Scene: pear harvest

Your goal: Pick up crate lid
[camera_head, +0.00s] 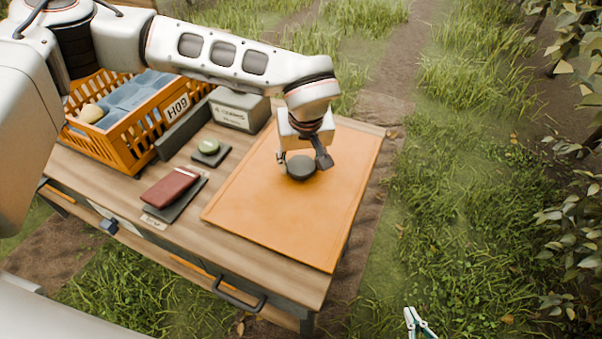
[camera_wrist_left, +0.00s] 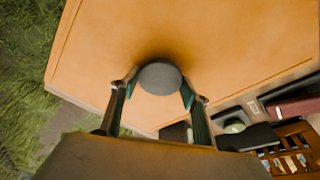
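The orange crate lid (camera_head: 255,215) lies flat on the right part of the wooden table, with a dark round knob (camera_head: 300,169) on top. My left gripper (camera_head: 302,161) is over the lid at the knob. In the left wrist view the knob (camera_wrist_left: 160,77) sits between the tips of my left gripper (camera_wrist_left: 160,84), one finger on each side. The fingers look spread around it, and firm contact does not show. My right gripper (camera_head: 419,322) shows only as a fingertip part at the bottom edge, over grass.
An orange slatted crate (camera_head: 143,140) labelled H09, with blue-grey contents and a yellowish fruit, stands at the table's back left. A grey box (camera_head: 240,112), a dark tray with a green round item (camera_head: 208,146) and a red book (camera_head: 170,188) lie left of the lid.

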